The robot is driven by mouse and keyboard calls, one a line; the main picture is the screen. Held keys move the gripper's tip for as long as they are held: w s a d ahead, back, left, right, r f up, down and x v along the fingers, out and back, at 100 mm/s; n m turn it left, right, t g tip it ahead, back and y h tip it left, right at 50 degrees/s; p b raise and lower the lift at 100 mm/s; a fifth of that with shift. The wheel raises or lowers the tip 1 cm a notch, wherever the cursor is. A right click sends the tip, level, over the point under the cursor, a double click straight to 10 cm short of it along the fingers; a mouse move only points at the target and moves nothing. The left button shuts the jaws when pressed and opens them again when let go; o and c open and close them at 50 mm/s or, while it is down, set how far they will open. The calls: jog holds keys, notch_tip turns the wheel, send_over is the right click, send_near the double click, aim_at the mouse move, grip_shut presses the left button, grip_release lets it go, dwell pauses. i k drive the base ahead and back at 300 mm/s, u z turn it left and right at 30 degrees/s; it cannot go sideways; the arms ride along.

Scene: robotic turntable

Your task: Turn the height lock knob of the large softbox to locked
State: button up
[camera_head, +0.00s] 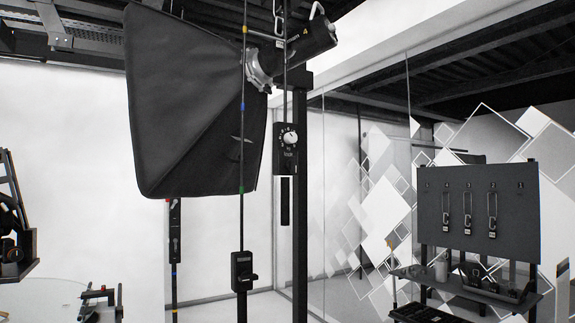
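The large softbox (190,105) is a black, tilted box with its lamp head (305,45) at upper right. A thin dark pole with yellow, blue and green bands (242,150) runs down in front of it. On this pole sits a small black housing (242,268) with a dark lever-like knob at its lower right; this may be the height lock knob, but its setting is too small to read. A white round dial (290,137) with markings sits on a black box higher up. I cannot make out my gripper in this view.
A thick black post (300,200) stands right of the dial. A dark panel with hanging clips (478,212) and a shelf stand at right, before diamond-patterned glass. A pale round surface (45,298) is at lower left. A black bracketed structure (15,235) juts in at the left edge.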

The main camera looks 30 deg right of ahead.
aim_at(292, 164)
jog(key=i, duration=0.85)
jog(key=z, duration=0.05)
